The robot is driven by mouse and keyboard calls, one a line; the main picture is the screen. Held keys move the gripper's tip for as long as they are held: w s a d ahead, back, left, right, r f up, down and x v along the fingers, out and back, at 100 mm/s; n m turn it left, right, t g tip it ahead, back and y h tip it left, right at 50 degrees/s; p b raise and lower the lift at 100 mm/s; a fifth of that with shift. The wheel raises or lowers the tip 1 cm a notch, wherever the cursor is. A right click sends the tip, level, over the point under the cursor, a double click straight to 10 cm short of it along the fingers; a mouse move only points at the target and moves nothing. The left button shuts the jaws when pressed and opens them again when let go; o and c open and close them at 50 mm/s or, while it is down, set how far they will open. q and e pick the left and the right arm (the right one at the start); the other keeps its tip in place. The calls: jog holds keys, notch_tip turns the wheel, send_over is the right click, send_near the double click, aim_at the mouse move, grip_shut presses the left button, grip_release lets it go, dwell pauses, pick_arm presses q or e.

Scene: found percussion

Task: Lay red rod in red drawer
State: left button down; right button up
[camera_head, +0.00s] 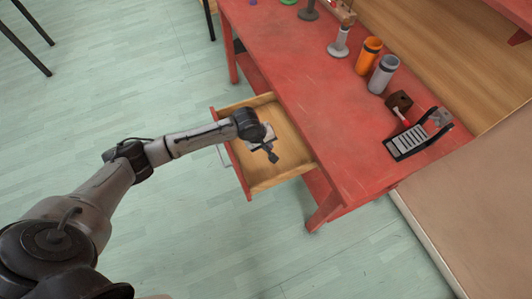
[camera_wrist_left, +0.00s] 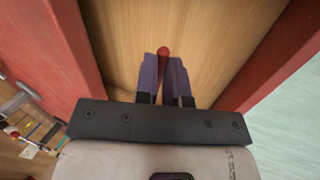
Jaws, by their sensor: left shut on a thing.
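The red drawer (camera_head: 240,172) is pulled out from the red table, with a bare wooden inside. My left gripper (camera_head: 270,152) is over the open drawer, pointing down into it. In the left wrist view my left gripper (camera_wrist_left: 163,75) is shut on the red rod (camera_wrist_left: 163,52), whose rounded red end shows between the fingers. The drawer's wooden floor (camera_wrist_left: 205,35) fills the view beyond the fingertips. I cannot tell whether the rod touches the floor. The rod is hidden in the head view. My right gripper is not in view.
The red table (camera_head: 330,110) carries an orange cup (camera_head: 369,55), a grey cup (camera_head: 383,74), a dark block (camera_head: 399,101) and a black-framed item with light bars (camera_head: 410,140) at its right end. The floor left of the drawer is clear.

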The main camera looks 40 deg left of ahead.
pick_arm(q)
jog(key=shift+n, duration=0.5)
jog(key=f, duration=0.1)
jog(key=f+b, duration=0.1)
jog(key=w+a+f, duration=0.1)
jog(key=shift+w+a+f+b, duration=0.1)
jog(key=shift+f+b, duration=0.3)
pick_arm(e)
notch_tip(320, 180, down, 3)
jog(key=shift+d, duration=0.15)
pick_arm(q)
jog(key=shift+r, duration=0.1)
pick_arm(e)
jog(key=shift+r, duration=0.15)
pick_arm(q)
send_over(266, 159)
notch_tip(266, 159, down, 5)
jog(key=shift+f, duration=1.8)
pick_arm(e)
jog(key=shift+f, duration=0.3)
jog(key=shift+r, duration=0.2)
pick_arm(q)
jog(key=shift+f, duration=0.25)
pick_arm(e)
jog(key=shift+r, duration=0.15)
